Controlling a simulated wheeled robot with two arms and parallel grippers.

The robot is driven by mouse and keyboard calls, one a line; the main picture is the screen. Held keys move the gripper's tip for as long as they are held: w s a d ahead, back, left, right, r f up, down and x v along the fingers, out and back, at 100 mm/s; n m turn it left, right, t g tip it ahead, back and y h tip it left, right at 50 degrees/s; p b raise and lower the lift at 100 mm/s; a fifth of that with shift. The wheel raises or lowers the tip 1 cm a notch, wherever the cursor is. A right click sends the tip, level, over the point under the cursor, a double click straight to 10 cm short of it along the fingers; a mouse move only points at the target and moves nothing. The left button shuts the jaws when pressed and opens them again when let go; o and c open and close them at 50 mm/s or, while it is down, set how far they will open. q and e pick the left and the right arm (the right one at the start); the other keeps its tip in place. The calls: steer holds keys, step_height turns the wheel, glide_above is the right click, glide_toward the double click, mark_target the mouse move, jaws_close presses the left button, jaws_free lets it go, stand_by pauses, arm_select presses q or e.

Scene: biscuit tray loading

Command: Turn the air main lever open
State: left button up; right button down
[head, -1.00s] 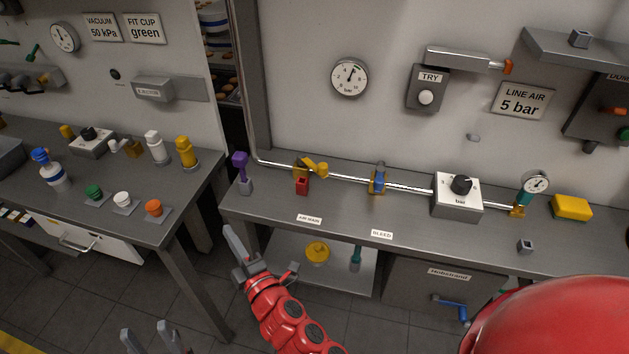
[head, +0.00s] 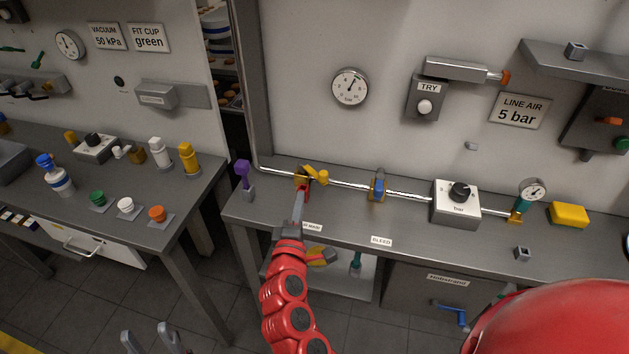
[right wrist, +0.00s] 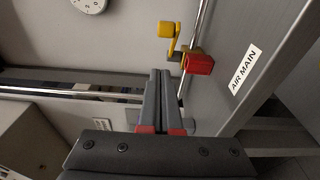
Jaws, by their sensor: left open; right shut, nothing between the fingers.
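The air main valve has a yellow lever (head: 316,174) with a rounded knob, on the pipe along the back of the bench. The lever also shows in the right wrist view (right wrist: 167,31). A red block (right wrist: 200,64) sits at the valve beside the AIR MAIN label (right wrist: 244,69); my gripper mostly hides it in the head view. My right gripper (head: 300,194) is shut and empty, just in front of the valve; in the right wrist view its fingertips (right wrist: 160,72) show below the lever, apart from it. My left gripper (head: 150,334) is open and empty, low at the bottom edge.
The blue-handled bleed valve (head: 378,188) stands to the right on the same pipe (head: 345,184). A purple-topped part (head: 243,174) stands at the bench's left end. Further right are the regulator box (head: 455,205) and a yellow block (head: 567,215).

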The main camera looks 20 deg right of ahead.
steer(key=p, duration=0.2)
glide_toward(313, 171)
steer(key=shift+w+d+r, duration=0.35)
steer(key=shift+w+r, duration=0.05)
steer(key=shift+r, duration=0.15)
steer(key=shift+w+d+r, duration=0.3)
steer(key=shift+w+r, duration=0.1)
steer(key=shift+r, duration=0.15)
steer(key=shift+w+d+p, duration=0.1)
steer(key=shift+d+p, duration=0.2)
steer(key=shift+d, duration=0.15)
steer(key=shift+f, duration=0.1)
